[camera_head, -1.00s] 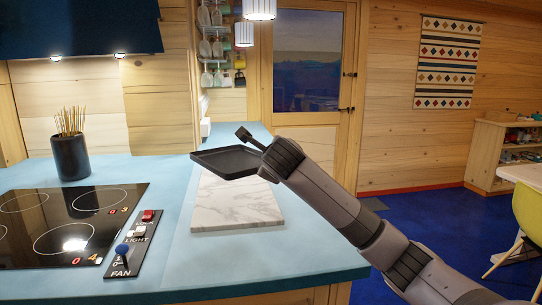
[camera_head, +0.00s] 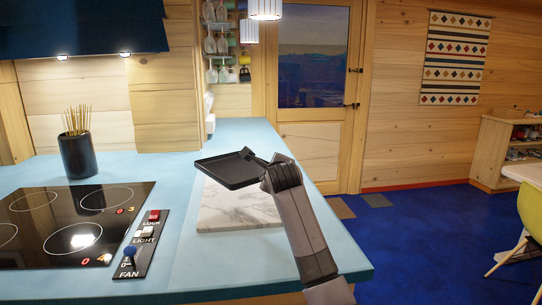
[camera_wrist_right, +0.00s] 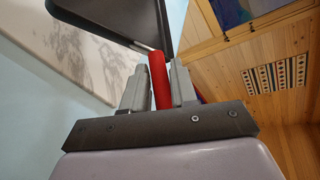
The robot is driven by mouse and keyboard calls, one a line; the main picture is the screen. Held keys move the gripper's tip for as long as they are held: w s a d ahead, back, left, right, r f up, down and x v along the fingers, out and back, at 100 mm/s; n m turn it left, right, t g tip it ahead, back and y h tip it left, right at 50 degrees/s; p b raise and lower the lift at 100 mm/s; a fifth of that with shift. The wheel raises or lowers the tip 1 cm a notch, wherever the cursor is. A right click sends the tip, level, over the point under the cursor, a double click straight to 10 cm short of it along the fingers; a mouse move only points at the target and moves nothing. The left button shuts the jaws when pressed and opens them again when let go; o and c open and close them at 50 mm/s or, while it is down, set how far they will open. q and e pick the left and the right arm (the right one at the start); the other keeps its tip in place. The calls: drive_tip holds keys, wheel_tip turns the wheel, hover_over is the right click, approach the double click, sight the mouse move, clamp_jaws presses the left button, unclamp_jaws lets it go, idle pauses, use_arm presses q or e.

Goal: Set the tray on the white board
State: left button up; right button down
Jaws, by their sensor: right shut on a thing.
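The dark tray (camera_head: 226,171) is held in the air over the back part of the white marbled board (camera_head: 240,213) in the head view, tilted a little. My right gripper (camera_head: 264,164) is at the tray's right side, shut on it. In the right wrist view, the fingers (camera_wrist_right: 159,88) close on a red part (camera_wrist_right: 158,79) that runs up to the tray's edge (camera_wrist_right: 120,18). The board (camera_wrist_right: 75,45) also shows there, apart from the tray. My left gripper is not in view.
The board lies on a blue counter (camera_head: 180,285). To its left are a control panel (camera_head: 142,246) and a black cooktop (camera_head: 70,225). A dark pot of sticks (camera_head: 77,157) stands behind the cooktop. The counter around the board is clear.

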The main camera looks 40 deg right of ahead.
drive_tip(key=shift+s+d+f, duration=0.1)
drive_tip(key=shift+f, duration=0.6)
drive_tip(key=shift+s+d+f, duration=0.1)
drive_tip(key=shift+f, duration=0.55)
drive_tip(key=shift+f+b, duration=2.45)
drive_tip(key=shift+f, duration=2)
drive_tip(key=c, duration=0.8)
unclamp_jaws()
drive_tip(key=shift+f, duration=0.2)
drive_tip(key=v, duration=0.7)
drive_tip(key=shift+r+b, duration=0.15)
drive_tip(key=shift+b, duration=0.15)
drive_tip(key=shift+a, duration=0.15)
